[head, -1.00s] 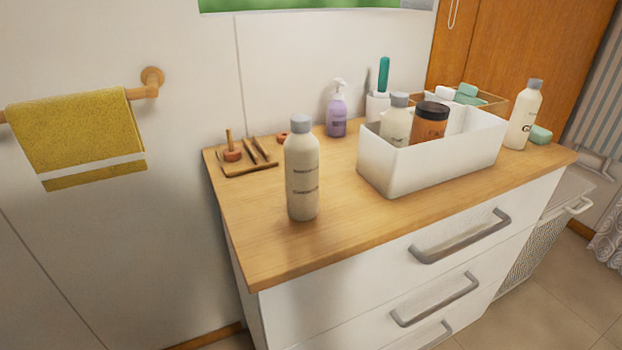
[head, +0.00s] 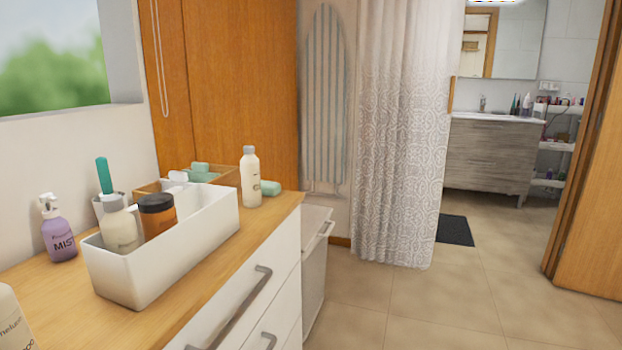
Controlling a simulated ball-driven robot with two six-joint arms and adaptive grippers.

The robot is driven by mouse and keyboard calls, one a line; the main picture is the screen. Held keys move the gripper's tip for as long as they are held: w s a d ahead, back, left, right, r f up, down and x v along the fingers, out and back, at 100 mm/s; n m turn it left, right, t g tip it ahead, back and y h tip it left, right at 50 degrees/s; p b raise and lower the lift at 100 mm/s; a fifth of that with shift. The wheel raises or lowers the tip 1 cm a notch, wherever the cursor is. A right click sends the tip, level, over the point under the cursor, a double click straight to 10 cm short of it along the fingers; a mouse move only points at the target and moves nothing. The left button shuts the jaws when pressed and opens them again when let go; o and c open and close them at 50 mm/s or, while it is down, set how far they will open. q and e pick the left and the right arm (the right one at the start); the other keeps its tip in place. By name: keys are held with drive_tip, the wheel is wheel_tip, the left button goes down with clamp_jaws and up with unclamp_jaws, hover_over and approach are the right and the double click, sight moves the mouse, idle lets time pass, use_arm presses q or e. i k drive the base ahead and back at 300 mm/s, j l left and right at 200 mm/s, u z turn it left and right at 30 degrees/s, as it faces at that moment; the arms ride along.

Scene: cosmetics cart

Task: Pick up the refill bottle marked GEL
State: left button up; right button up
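A cream bottle with a grey cap (head: 251,178) stands upright at the far right end of the wooden dresser top; its label is too small to read now, though a G shows earlier. Another cream bottle (head: 12,322) is cut off at the lower left; its label ends in "poo". A third cream bottle with a grey cap (head: 120,228) stands in the white bin (head: 140,282), its label hidden by the bin wall. Neither of my grippers is in view.
A brown jar (head: 157,215) is in the bin. A purple pump bottle (head: 58,236) marked MIST stands left of it. Open tiled floor (head: 400,310) spreads right; a cart with bottles (head: 560,146) stands far off.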

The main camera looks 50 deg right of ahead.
sight(250, 165)
drive_tip(key=z, duration=1.25)
drive_tip(key=i+l+u, duration=0.1)
drive_tip(key=u, duration=0.3)
drive_tip(key=i+l+u, duration=0.1)
drive_tip(key=u, duration=0.35)
drive_tip(key=i+l+u, duration=0.15)
drive_tip(key=u, duration=0.25)
